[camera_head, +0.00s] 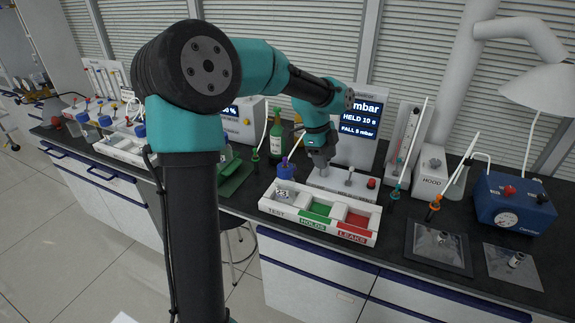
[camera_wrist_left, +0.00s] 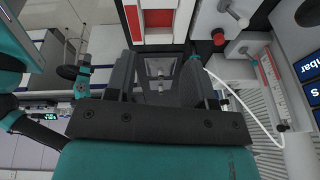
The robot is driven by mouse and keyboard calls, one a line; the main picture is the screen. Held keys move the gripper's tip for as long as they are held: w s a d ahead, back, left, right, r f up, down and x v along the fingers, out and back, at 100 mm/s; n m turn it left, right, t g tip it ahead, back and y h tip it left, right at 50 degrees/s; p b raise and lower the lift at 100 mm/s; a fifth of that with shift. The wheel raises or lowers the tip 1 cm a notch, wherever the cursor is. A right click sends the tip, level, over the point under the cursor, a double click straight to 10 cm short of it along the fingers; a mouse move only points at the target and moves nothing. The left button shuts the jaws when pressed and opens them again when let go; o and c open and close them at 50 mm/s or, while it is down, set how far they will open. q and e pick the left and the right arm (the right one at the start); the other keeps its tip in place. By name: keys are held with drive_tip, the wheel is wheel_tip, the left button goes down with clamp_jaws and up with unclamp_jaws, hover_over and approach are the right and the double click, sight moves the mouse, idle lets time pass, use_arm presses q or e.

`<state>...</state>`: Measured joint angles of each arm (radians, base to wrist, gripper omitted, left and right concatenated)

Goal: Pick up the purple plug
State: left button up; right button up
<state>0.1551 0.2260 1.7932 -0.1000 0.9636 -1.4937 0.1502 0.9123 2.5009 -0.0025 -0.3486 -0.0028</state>
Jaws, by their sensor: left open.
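The purple plug (camera_head: 285,160) shows in the head view at the lower end of a thin white tube, just above a blue-capped bottle (camera_head: 285,172). Whether it touches the cap is too small to tell. My left gripper (camera_head: 321,162) points down just right of the plug, over the back of the white tray and the pressure stand. In the left wrist view my left gripper (camera_wrist_left: 163,72) has its fingers apart, with no object between them. The purple plug cannot be made out in that view. My right gripper is not seen in either view.
A white tray (camera_head: 268,208) with TEST, HOLDS and LEAKS compartments lies in front. Teal (camera_head: 395,193), orange (camera_head: 434,205) and green (camera_head: 255,156) plugs hang on tubes nearby. A blue gauge box (camera_head: 513,205) is at right.

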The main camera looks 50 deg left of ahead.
use_arm(q)
drive_tip(key=s+a+r+m+y, duration=0.2)
drive_tip(key=s+a+r+m, duration=0.2)
drive_tip(key=s+a+r, duration=0.3)
drive_tip(key=a+r, duration=0.5)
drive_tip(key=a, duration=0.2)
drive_tip(key=shift+s+r+m+t, duration=0.25)
drive_tip(key=shift+s+m+t, duration=0.05)
drive_tip(key=shift+m, duration=0.1)
hover_over(285, 163)
drive_tip(key=a, duration=0.1)
drive_tip(key=f, duration=0.8)
drive_tip(key=s+f, duration=0.1)
drive_tip(key=f, duration=0.3)
drive_tip(key=shift+a, duration=0.2)
drive_tip(key=shift+w+f, duration=0.1)
drive_tip(key=shift+f, duration=0.05)
drive_tip(key=shift+d+x, duration=0.15)
drive_tip(key=shift+x, duration=1.1)
drive_tip(key=shift+d+x, duration=0.15)
drive_tip(key=shift+x, duration=1.1)
drive_tip(key=shift+c, duration=0.5)
clamp_jaws()
